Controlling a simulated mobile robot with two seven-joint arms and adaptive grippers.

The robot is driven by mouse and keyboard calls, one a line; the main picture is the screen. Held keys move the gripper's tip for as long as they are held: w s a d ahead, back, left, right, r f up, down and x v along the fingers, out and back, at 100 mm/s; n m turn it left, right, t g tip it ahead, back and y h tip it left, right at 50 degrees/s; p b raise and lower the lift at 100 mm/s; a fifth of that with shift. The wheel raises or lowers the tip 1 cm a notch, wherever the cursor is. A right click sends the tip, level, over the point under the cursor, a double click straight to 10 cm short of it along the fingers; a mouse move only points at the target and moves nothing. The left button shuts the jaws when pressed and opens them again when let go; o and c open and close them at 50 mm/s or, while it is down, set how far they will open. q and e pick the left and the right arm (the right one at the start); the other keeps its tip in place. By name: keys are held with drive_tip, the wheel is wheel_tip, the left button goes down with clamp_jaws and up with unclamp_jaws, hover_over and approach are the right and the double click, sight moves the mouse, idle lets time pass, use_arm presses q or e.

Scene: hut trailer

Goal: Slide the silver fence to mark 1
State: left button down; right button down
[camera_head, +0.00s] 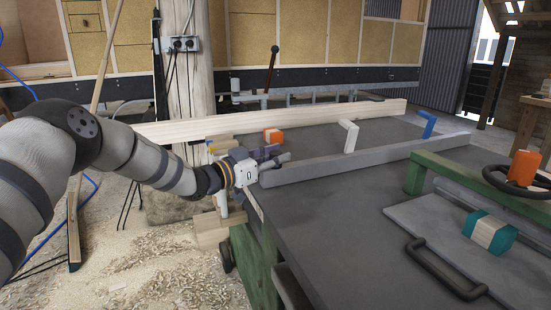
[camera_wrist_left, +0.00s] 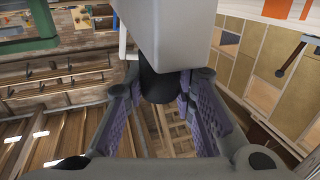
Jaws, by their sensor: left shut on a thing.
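The silver fence (camera_head: 365,159) is a long grey bar lying across the dark machine table (camera_head: 370,220), running from my left gripper toward the back right. My left gripper (camera_head: 268,160) is at the fence's near left end. In the left wrist view, the fingers (camera_wrist_left: 172,105) close around a dark round knob (camera_wrist_left: 160,84) beside a pale grey block (camera_wrist_left: 172,30), which seems to be the fence's end. A pale strip (camera_head: 254,204) runs along the table's left edge; any marks on it are too small to read. My right gripper is not in view.
A long pale wooden beam (camera_head: 290,119) lies behind the fence. A white bracket (camera_head: 349,136), a blue bracket (camera_head: 429,124) and an orange block (camera_head: 273,135) stand near it. A green rail (camera_head: 470,176) and a teal-ended block (camera_head: 490,233) are at right.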

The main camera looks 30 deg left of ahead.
use_arm(q)
drive_tip(key=c, duration=1.3)
unclamp_jaws()
drive_tip(key=shift+s, duration=0.1)
drive_tip(key=v, duration=1.2)
